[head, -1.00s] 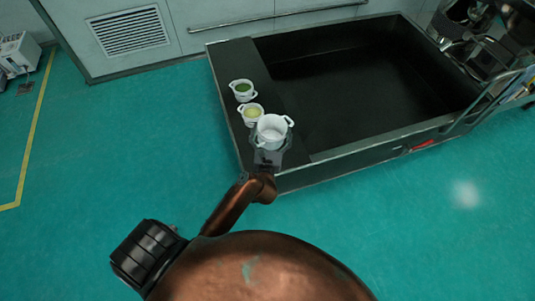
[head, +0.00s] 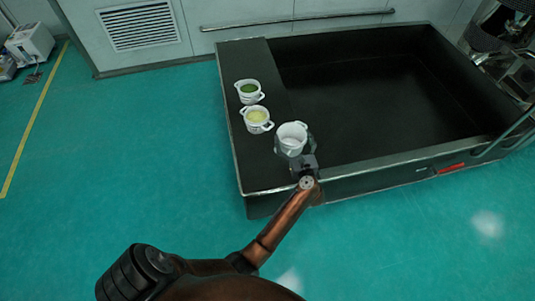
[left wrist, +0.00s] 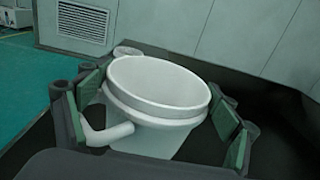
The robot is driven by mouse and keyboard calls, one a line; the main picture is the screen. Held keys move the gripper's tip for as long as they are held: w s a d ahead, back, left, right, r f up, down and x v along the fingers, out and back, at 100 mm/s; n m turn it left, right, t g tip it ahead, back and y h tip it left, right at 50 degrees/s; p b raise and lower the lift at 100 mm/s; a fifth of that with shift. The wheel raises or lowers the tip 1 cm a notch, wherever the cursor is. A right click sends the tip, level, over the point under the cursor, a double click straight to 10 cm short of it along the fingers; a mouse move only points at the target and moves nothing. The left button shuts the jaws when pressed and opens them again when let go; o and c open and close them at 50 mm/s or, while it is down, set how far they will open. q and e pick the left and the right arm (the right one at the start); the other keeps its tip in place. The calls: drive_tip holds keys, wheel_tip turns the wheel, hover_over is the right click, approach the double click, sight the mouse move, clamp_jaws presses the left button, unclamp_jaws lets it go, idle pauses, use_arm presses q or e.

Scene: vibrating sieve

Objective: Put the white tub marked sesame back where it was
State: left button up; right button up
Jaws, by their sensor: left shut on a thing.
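A white tub (head: 292,138) with side handles is at the near right of the small row of tubs, at the shelf's inner edge. It also shows in the left wrist view (left wrist: 155,90), upright or nearly so, with an empty-looking inside. No marking is readable on it. My left gripper (head: 297,152) is shut on this tub, its green-padded fingers (left wrist: 160,105) on both sides of it. Whether the tub touches the shelf cannot be told. My right gripper is not in view.
The black shelf (head: 258,168) also bears a tub with yellow contents (head: 257,118) and one with green contents (head: 249,91), close to the held tub. The deep black basin (head: 370,95) lies to the right. The shelf's near end is bare.

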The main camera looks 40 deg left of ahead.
use_arm(q)
drive_tip(key=s+a+f+b, duration=0.1)
drive_tip(key=a+f, duration=0.2)
drive_tip(key=f, duration=0.1)
drive_tip(key=s+a+f+b, duration=0.2)
drive_tip(key=a+f, duration=0.1)
drive_tip(key=s+a+f+b, duration=0.2)
drive_tip(key=a+f, duration=0.2)
drive_tip(key=shift+f, duration=0.35)
drive_tip(key=shift+d, duration=0.1)
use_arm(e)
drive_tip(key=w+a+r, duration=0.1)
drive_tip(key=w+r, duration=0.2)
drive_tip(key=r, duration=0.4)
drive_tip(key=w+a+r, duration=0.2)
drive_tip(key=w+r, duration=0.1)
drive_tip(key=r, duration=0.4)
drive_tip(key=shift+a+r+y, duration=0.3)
use_arm(q)
drive_tip(key=shift+f, duration=0.1)
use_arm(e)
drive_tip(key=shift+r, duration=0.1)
use_arm(q)
drive_tip(key=o, duration=1.5)
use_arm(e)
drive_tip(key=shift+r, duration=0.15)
